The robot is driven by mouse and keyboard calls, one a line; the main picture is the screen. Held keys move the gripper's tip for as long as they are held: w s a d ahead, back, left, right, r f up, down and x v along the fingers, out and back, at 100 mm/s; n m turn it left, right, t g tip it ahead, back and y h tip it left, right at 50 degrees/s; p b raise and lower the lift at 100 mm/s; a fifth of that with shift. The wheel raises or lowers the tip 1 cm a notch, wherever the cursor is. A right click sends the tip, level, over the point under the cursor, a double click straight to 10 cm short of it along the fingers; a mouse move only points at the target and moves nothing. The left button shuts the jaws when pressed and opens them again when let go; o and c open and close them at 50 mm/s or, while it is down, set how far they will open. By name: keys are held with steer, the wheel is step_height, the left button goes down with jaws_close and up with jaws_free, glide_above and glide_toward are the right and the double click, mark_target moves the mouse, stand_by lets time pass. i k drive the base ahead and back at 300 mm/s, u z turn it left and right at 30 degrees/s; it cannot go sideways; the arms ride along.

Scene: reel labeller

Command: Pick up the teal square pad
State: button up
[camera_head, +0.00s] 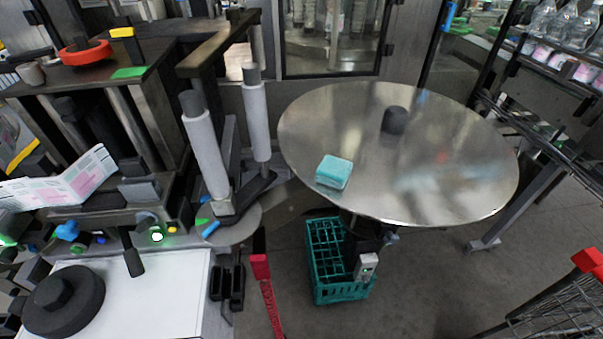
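The teal square pad (334,171) lies flat on the round metal table (440,180), near the table's left front edge. It looks like a thick block with a lighter top. Nothing covers it. My gripper does not show in this view, so its opening and its place relative to the pad cannot be seen.
A dark grey knob (395,120) stands on the table behind the pad. A green crate (325,262) sits on the floor below the table's front edge. The labeller with white rollers (204,150) stands to the left. A wire basket (565,312) is at the lower right.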

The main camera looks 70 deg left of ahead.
mark_target(333, 171)
steer(key=u, duration=2.55)
